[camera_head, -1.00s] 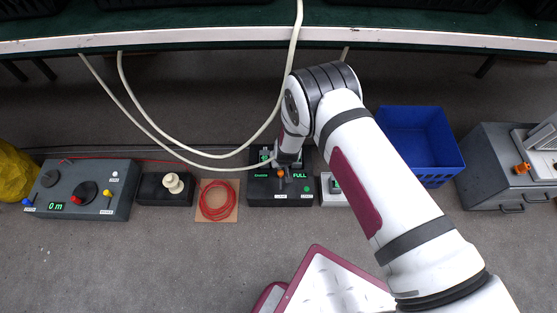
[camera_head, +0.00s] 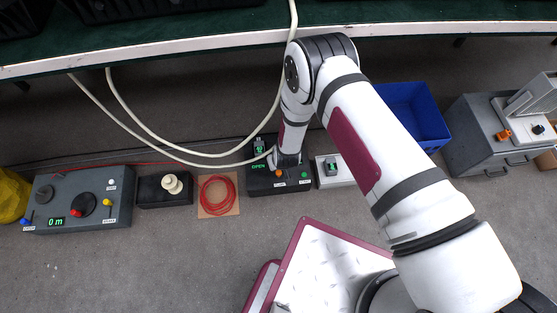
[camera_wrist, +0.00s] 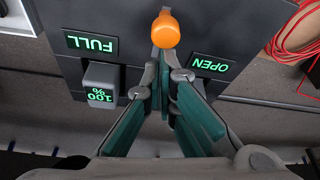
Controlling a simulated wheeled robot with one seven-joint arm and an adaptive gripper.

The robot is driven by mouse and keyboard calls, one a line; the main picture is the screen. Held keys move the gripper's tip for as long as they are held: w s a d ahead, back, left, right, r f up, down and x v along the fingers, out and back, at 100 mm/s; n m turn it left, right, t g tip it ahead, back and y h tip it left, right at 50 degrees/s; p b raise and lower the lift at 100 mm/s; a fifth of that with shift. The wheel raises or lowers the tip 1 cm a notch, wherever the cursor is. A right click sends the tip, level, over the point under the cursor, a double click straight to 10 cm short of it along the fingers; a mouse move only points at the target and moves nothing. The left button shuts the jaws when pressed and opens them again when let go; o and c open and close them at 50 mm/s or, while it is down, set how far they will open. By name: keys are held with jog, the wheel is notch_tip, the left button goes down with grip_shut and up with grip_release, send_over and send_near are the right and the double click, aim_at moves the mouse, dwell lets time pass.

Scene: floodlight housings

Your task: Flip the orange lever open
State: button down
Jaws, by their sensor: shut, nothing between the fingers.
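The orange lever (camera_wrist: 166,30) shows in the wrist view as a rounded orange knob on a dark control box (camera_wrist: 140,12). Lit green displays reading FULL (camera_wrist: 91,43) and OPEN (camera_wrist: 211,65) flank it, upside down in this view. In the head view the lever (camera_head: 279,173) is a small orange spot at the front of the box (camera_head: 262,188), with OPEN lit on the left. My gripper (camera_wrist: 164,80) is shut and empty, its fingertips just short of the knob in the picture; I cannot tell whether they touch. In the head view my arm hides the fingertips.
A red coil (camera_head: 216,196) and a black box with a cream knob (camera_head: 172,184) lie left. A grey control panel (camera_head: 90,185) stands farther left. A small pale box (camera_head: 335,171) and a blue bin (camera_head: 412,115) are right. White hoses (camera_head: 140,125) hang close by.

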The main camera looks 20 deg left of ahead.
jog(key=v, duration=1.1)
jog(key=shift+r, duration=0.3)
jog(key=shift+s, duration=0.1)
